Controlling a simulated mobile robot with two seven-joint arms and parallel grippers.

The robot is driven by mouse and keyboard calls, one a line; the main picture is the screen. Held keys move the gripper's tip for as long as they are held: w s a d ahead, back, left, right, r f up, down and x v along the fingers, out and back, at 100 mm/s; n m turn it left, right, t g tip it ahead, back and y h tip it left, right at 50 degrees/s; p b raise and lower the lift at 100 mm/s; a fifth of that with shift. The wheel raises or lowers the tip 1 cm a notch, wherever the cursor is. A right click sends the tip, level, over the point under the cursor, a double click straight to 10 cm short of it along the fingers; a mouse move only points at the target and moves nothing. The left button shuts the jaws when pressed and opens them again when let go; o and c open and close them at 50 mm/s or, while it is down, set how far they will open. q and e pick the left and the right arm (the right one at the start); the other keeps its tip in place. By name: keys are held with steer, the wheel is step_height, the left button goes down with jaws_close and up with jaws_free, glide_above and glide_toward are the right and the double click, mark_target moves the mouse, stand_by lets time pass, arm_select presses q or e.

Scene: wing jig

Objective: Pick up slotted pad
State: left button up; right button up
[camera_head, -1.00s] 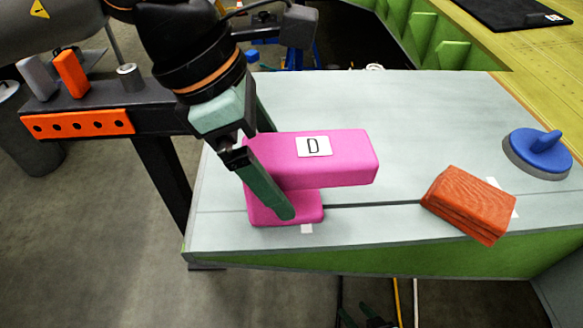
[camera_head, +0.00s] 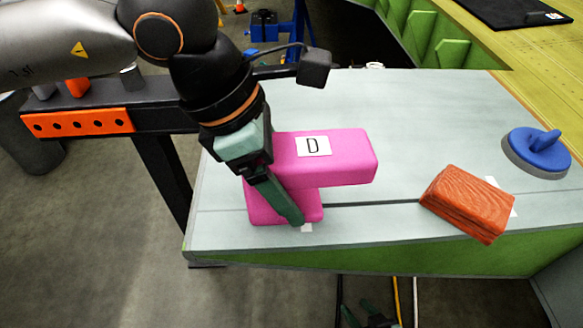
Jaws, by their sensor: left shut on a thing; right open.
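A pink block with a white label marked D, which I take for the slotted pad (camera_head: 345,168), stands on the pale worktop. Its upper part overhangs to the right above a narrower foot, leaving a gap under the overhang. My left gripper (camera_head: 284,200) reaches down over its left part and is shut on it. One green finger lies across the front face; the other finger is hidden behind the block. My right gripper (camera_head: 364,314) is open and empty, low at the bottom edge of the view, below the worktop's front edge.
An orange-red wood-grained block (camera_head: 468,203) lies on the worktop (camera_head: 430,120) to the right. A blue handled disc (camera_head: 538,152) sits further right. A dark rack with an orange strip (camera_head: 78,123) stands at the left. The worktop behind the pink block is clear.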

arm_select(q)
steer(key=c, duration=0.5)
steer(key=shift+r, duration=0.1)
